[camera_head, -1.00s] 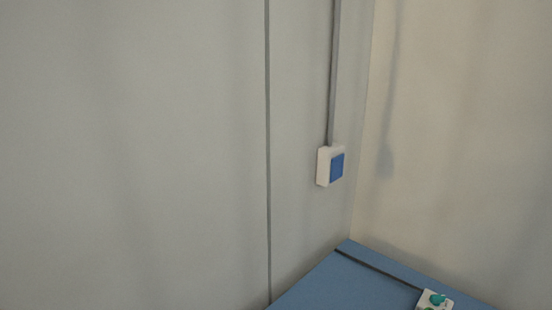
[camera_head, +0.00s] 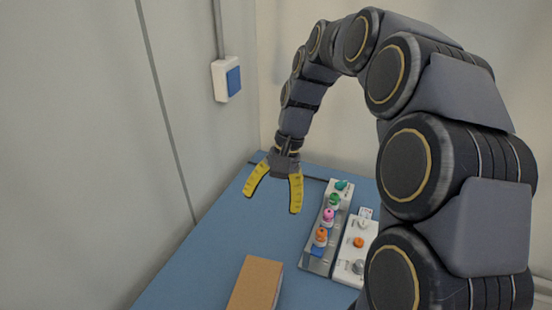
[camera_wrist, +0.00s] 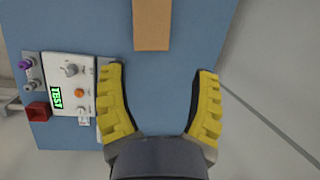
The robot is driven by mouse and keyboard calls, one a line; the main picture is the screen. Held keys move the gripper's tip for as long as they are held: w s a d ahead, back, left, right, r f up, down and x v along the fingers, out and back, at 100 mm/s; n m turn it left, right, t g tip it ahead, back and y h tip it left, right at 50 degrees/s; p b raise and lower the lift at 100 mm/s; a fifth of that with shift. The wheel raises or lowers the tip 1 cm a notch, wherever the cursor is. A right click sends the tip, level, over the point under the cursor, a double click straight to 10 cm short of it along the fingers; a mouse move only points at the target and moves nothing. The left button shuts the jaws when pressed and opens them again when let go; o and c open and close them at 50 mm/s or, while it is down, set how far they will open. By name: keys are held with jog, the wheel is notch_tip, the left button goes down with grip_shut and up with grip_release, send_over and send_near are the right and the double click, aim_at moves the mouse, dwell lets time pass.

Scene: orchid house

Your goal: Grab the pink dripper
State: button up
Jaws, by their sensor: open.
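The pink dripper (camera_head: 328,217) stands upright in a narrow metal rack (camera_head: 313,264) on the blue table. It is in a row with green ones behind it and an orange one (camera_head: 321,236) in front. My gripper (camera_head: 272,201) has yellow fingers spread wide with nothing between them. It hangs to the left of the rack, apart from the pink dripper. In the wrist view my open gripper (camera_wrist: 160,72) is over bare blue surface, and I cannot make out the pink dripper there.
A white panel (camera_head: 345,268) with knobs stands right of the rack; the wrist view shows its TEST display (camera_wrist: 56,98) and a red box (camera_wrist: 37,111). A brown block (camera_head: 256,284) lies at the front. A wall switch (camera_head: 227,79) is at the left.

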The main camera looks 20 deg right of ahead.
jog(key=w+d+f+m, duration=0.5)
jog(key=w+d, duration=0.2)
jog(key=d, duration=0.2)
jog(key=m+t, duration=0.1)
jog(key=m, duration=0.4)
send_over(330, 212)
jog(key=d, duration=0.3)
notch_tip(330, 212, down, 9)
jog(key=shift+y, duration=0.4)
jog(key=shift+w+a+x, duration=0.1)
jog(key=shift+x, duration=1.7)
jog(key=shift+w+a+x, duration=0.1)
jog(key=shift+x, duration=1.65)
jog(key=c, duration=1)
